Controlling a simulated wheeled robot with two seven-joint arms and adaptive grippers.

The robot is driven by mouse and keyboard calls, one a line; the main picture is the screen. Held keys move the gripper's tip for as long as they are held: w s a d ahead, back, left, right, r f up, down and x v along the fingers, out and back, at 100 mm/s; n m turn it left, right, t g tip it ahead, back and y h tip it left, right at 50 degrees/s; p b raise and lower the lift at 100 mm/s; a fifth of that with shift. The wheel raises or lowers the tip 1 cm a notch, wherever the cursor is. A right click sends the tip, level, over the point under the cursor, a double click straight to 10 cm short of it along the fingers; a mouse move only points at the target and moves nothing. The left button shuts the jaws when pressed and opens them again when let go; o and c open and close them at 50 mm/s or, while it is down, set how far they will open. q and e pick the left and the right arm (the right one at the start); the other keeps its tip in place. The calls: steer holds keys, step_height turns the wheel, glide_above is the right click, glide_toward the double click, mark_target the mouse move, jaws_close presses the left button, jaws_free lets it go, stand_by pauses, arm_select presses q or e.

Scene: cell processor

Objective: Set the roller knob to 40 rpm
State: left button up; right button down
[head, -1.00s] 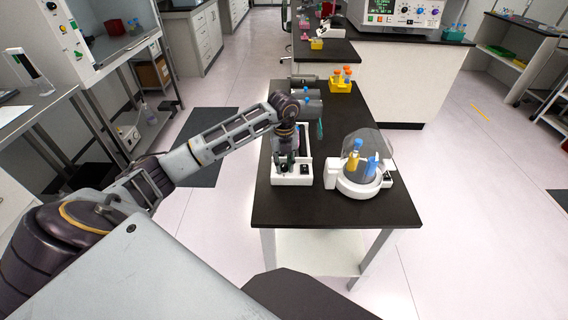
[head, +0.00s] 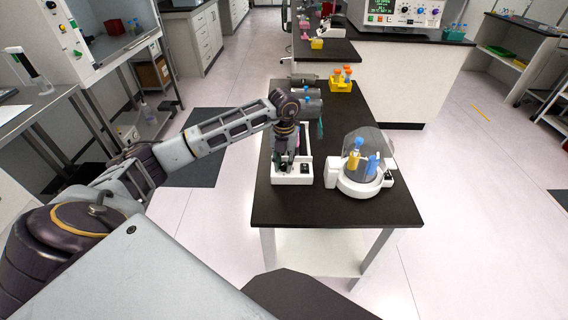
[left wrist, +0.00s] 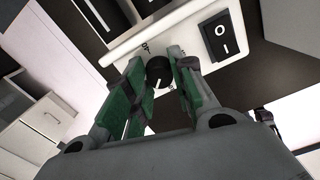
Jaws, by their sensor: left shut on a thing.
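The roller (head: 303,141) is a white device with a dark bed near the left edge of the black table. Its small black knob (left wrist: 159,72) shows in the left wrist view on the white front panel (left wrist: 142,38), with a pale pointer mark and dial numbers partly hidden around it. My left gripper (left wrist: 160,80) has its green-padded fingers on either side of the knob, shut on it. In the head view the left gripper (head: 284,163) is at the roller's front end. My right gripper is not in view.
A black and white rocker switch (left wrist: 221,36) sits beside the knob on the panel. A white centrifuge with a clear lid (head: 362,165) stands close to the right of the roller. A yellow tube rack (head: 340,85) is farther back. The table's front right is clear.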

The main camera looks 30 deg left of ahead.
arm_select(q)
steer(key=shift+m, duration=0.6)
steer(key=shift+m+b, duration=0.35)
steer(key=shift+m, duration=0.55)
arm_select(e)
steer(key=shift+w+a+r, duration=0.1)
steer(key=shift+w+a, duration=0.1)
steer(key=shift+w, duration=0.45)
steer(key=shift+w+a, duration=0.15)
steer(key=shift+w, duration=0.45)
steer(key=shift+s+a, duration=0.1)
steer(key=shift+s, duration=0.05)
arm_select(q)
steer(key=o, duration=1.1)
steer(key=shift+c, duration=0.2)
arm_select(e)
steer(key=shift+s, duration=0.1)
